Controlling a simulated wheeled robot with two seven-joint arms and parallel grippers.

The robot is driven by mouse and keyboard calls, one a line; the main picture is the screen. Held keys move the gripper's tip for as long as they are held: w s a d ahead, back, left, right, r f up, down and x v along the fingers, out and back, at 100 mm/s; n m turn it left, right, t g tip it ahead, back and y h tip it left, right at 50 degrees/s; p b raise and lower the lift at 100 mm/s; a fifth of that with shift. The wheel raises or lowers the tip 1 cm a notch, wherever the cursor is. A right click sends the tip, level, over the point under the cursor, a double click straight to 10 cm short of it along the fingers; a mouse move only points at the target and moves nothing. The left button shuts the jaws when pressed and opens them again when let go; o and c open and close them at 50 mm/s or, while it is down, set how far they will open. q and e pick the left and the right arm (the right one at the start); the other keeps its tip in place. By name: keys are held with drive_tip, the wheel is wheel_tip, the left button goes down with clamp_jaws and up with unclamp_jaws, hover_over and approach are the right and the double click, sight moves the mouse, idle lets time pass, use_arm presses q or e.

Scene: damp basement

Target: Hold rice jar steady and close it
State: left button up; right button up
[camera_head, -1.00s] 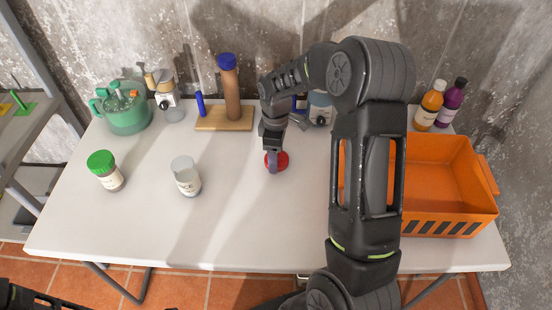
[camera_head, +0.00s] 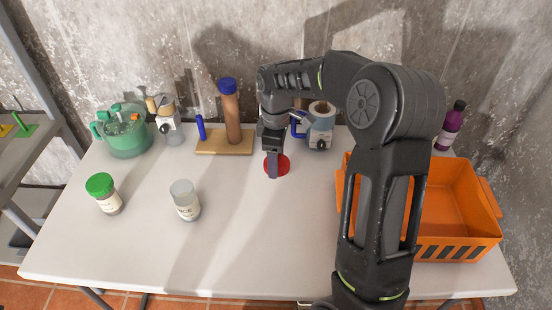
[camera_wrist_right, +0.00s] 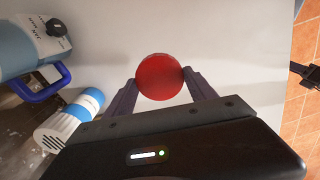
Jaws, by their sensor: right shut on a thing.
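The rice jar (camera_head: 186,202) stands upright and open on the white table, left of centre in the head view. A red lid (camera_head: 283,163) is at the middle of the table, under my right gripper (camera_head: 273,170). In the right wrist view the red lid (camera_wrist_right: 160,77) sits between the two fingertips, which touch its sides; my right gripper (camera_wrist_right: 160,82) is shut on it. Whether the lid still rests on the table is hard to tell. My left gripper is not in view.
A green-capped jar (camera_head: 104,194) stands left of the rice jar. Behind are a green container (camera_head: 124,135), a wooden board (camera_head: 224,146) with a brown blue-topped post, and a blue-handled device (camera_head: 319,130). An orange crate (camera_head: 462,250) is at right. The front middle is clear.

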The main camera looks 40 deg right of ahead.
drive_tip(key=w+a+r+m, duration=0.2)
drive_tip(key=w+a+m, duration=0.2)
drive_tip(key=a, duration=0.4)
drive_tip(key=w+a+r+m, duration=0.2)
drive_tip(key=w+a+m, duration=0.1)
drive_tip(key=a, duration=0.6)
drive_tip(key=shift+w+r+m, duration=0.35)
drive_tip(key=shift+m, duration=0.45)
drive_tip(key=shift+a, duration=0.15)
